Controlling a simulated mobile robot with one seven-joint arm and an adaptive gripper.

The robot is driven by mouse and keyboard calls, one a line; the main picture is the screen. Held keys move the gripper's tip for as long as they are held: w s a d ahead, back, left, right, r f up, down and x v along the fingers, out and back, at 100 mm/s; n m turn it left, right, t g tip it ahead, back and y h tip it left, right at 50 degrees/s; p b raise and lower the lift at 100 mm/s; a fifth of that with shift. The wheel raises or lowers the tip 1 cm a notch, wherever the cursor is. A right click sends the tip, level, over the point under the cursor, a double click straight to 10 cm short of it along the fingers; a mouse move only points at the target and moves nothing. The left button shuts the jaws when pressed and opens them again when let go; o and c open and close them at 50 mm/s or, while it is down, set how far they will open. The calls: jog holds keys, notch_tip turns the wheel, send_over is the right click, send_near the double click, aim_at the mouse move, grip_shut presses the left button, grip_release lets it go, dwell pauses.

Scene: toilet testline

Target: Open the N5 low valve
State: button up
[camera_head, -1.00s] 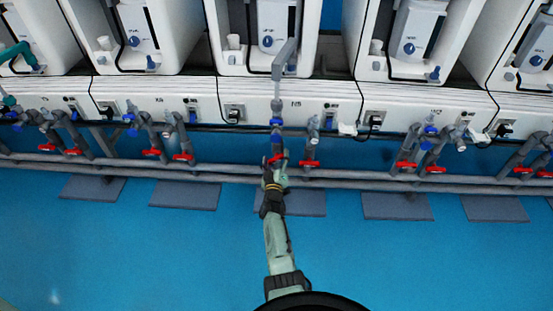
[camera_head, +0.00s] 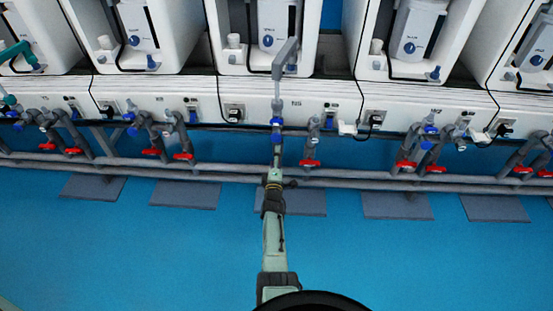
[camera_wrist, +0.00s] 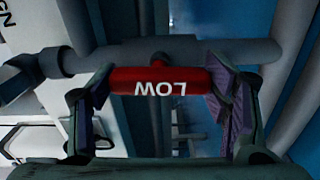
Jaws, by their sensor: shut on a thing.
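The red valve handle marked LOW (camera_wrist: 150,76) lies crosswise in the middle of the wrist view, its lettering upside down, on a short stem from a grey pipe (camera_wrist: 200,50). My gripper (camera_wrist: 165,84) has one finger at each end of the handle and is shut on it. In the head view my gripper (camera_head: 275,174) is at the lower pipe below the middle unit and hides this handle.
Another red handle (camera_head: 309,163) sits just right of my gripper, with more red valves (camera_head: 183,156) along the row. Horizontal grey pipes (camera_head: 350,183) run across the front. White units (camera_head: 262,45) stand behind. The blue floor (camera_head: 400,260) in front is clear apart from dark mats (camera_head: 397,206).

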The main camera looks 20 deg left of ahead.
jog(key=shift+n, duration=0.5)
jog(key=o, duration=1.2)
jog(key=shift+c, duration=0.2)
